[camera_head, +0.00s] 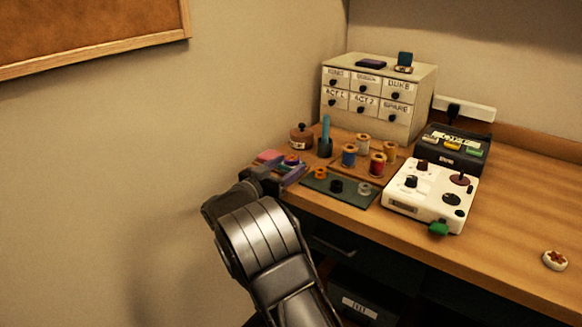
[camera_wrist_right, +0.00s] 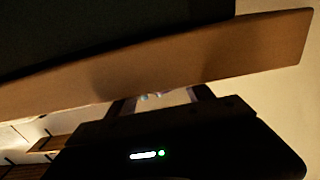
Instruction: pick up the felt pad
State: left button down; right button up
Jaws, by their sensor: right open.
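I cannot tell for certain which thing is the felt pad. A small pink pad-like piece (camera_head: 270,156) lies at the table's left corner, with purple and blue pieces (camera_head: 291,166) beside it. My right gripper (camera_head: 262,180) is at the table's left front edge, just in front of the pink and purple pieces. It also shows in the right wrist view (camera_wrist_right: 160,98), its fingers apart and partly hidden by its dark body. I see nothing held between them. My left gripper is not in view.
Thread spools (camera_head: 377,165) stand on a wooden tray, near a teal upright tool (camera_head: 326,135) in a dark holder. A white drawer cabinet (camera_head: 425,85) stands behind. A white control box (camera_head: 465,203) sits right. The wooden table (camera_head: 530,200) is mostly clear at right.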

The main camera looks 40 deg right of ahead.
aim_at(285, 167)
jog(key=shift+c, duration=0.4)
jog(key=c, duration=1)
notch_tip(285, 167, up, 10)
jog(key=shift+r+p, duration=0.1)
jog(key=shift+p, duration=0.55)
